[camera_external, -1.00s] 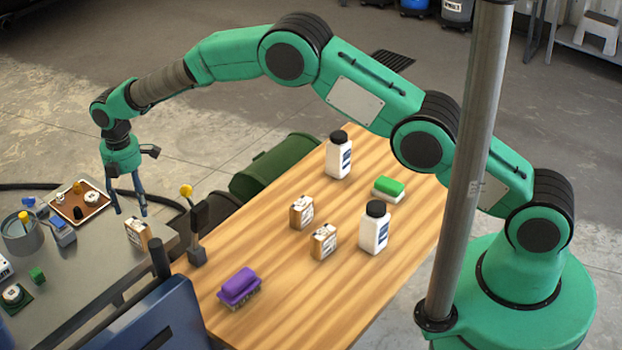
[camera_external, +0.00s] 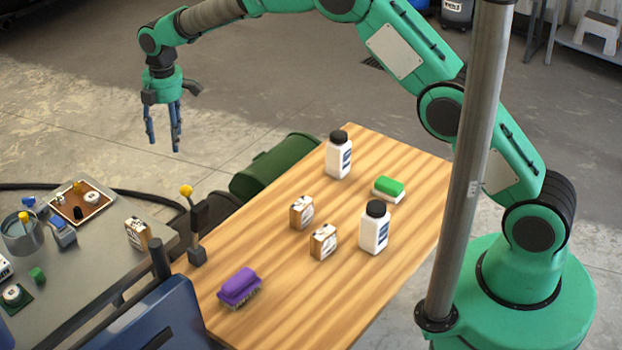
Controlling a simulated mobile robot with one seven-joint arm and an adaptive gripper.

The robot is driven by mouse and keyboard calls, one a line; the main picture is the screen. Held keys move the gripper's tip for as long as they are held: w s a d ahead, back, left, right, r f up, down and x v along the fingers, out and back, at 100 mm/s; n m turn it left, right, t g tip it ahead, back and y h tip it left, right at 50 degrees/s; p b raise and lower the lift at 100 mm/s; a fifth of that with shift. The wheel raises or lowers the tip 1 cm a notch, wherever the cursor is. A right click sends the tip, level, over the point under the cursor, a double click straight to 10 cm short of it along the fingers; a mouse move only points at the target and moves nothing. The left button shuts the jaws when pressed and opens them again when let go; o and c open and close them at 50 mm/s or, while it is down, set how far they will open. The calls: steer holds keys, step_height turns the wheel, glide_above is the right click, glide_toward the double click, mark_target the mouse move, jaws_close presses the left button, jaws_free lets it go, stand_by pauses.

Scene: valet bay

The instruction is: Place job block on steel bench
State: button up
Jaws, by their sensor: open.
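A job block (camera_external: 137,234), a small tan wooden block with a white printed label, stands on the grey steel bench (camera_external: 95,262) near its right edge. Two similar labelled blocks stand on the wooden table: one block (camera_external: 302,212) and another block (camera_external: 323,241) just in front of it. My gripper (camera_external: 163,142) is open and empty. It hangs pointing down, well above and behind the steel bench, apart from every block.
The wooden table (camera_external: 290,300) carries two white bottles, a green sponge (camera_external: 390,187) and a purple brush (camera_external: 239,287).

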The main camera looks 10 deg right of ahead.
steer(key=w+d+r+m, duration=0.25)
steer(key=d+r, duration=0.45)
steer(key=d, duration=0.4)
steer(key=w+d+r+m+t, duration=0.1)
steer(key=d+r+m, duration=0.2)
steer(key=d+r, duration=0.6)
steer(key=w+d+r+m, duration=0.25)
steer(key=d+r, duration=0.35)
steer(key=d, duration=0.6)
steer(key=s+d+r+m+t, duration=0.1)
steer(key=s+d+r+m, duration=0.3)
steer(key=d, duration=0.6)
steer(key=s+d+r+m+t, duration=0.1)
steer(key=s+d+m, duration=0.1)
steer(key=s+d, duration=0.6)
steer(key=s+d+r+m+t, duration=0.1)
steer(key=s+d+r+m, duration=0.2)
steer(key=d, duration=0.8)
steer(key=s+d+f+m, duration=0.2)
steer(key=s+d+m, duration=0.1)
steer(key=s+d, duration=0.3)
steer(key=s+d+f+m+t, duration=0.1)
steer(key=s+d+f+m, duration=0.1)
steer(key=s+d, duration=0.4)
steer(key=s+m, duration=0.1)
steer(key=s, duration=0.3)
steer(key=shift+f+h, duration=0.3)
steer(key=shift+f, duration=0.1)
steer(key=shift+f, duration=0.1)
